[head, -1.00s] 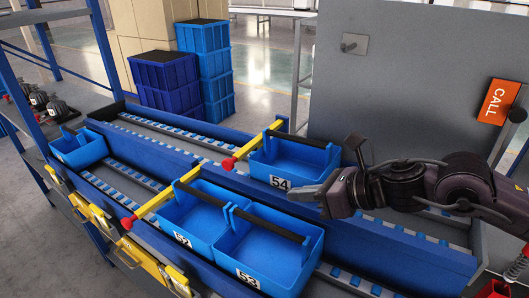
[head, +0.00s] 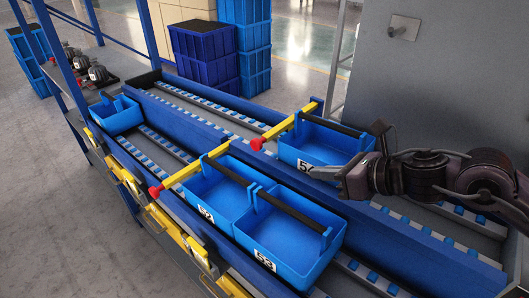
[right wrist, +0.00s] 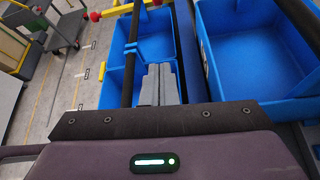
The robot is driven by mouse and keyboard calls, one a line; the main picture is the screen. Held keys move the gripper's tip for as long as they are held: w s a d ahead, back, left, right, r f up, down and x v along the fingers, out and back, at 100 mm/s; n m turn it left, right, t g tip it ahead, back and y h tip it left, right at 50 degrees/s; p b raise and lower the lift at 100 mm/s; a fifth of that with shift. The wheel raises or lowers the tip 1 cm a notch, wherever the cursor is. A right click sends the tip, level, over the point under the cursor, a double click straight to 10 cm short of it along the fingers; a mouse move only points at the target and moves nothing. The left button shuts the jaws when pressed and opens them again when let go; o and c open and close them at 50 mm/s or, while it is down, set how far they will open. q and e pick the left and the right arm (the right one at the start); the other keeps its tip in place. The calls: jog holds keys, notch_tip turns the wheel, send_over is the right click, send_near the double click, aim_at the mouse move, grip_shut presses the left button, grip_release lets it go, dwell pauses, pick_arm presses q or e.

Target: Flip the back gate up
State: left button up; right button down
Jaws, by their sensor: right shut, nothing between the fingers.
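The back gate (head: 288,127) is a yellow bar with a red knob, lying low across the rear lane just left of the blue bin 54 (head: 312,147). A similar front gate (head: 190,173) crosses the front lane beside bin 52 (head: 214,190). My right gripper (head: 322,172) is shut and empty at the near side of bin 54, covering part of its label, apart from the back gate. In the right wrist view, the shut fingers (right wrist: 158,84) point between blue bins, and a yellow bar with a red knob shows at the top. My left gripper is out of view.
Bin 53 (head: 285,241) stands beside bin 52 in the front lane. A small blue bin (head: 116,116) sits at the far left. A grey panel (head: 460,75) stands behind the right arm. Stacked blue crates (head: 240,45) are at the back. The rear lane left of the back gate is clear.

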jog(key=w+a+r+p+x, duration=0.1)
jog(key=r+p+x, duration=0.2)
jog(key=p+x, duration=0.4)
jog(key=x, duration=0.8)
jog(key=shift+w+a, duration=0.2)
jog(key=shift+w, duration=0.25)
jog(key=shift+w, duration=0.1)
